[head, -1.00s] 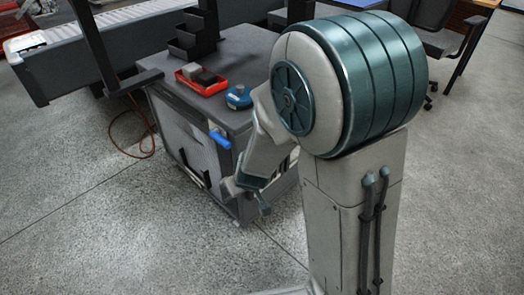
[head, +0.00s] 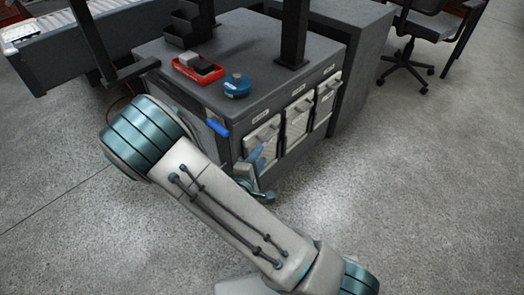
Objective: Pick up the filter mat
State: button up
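I cannot make out the filter mat for certain. Three pale, slotted bin-like units (head: 297,118) with labels above them sit in the front of the dark grey cabinet (head: 262,55). A small light-blue piece (head: 256,158) shows at the lower part of the leftmost unit; whether it is a mat or part of my wrist is unclear. My gripper (head: 262,194) is low in front of that leftmost unit, small and partly hidden behind my own arm. I cannot see its fingers clearly or anything held in them.
A blue handle-like piece (head: 217,128) is at the cabinet's corner. An office chair (head: 412,45) stands right; the floor there is clear.

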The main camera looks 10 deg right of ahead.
aim_at(271, 136)
jog(key=shift+b+x, duration=1.85)
jog(key=shift+x, duration=3.5)
jog(key=shift+r, duration=0.1)
jog(key=shift+c, duration=0.4)
grip_shut()
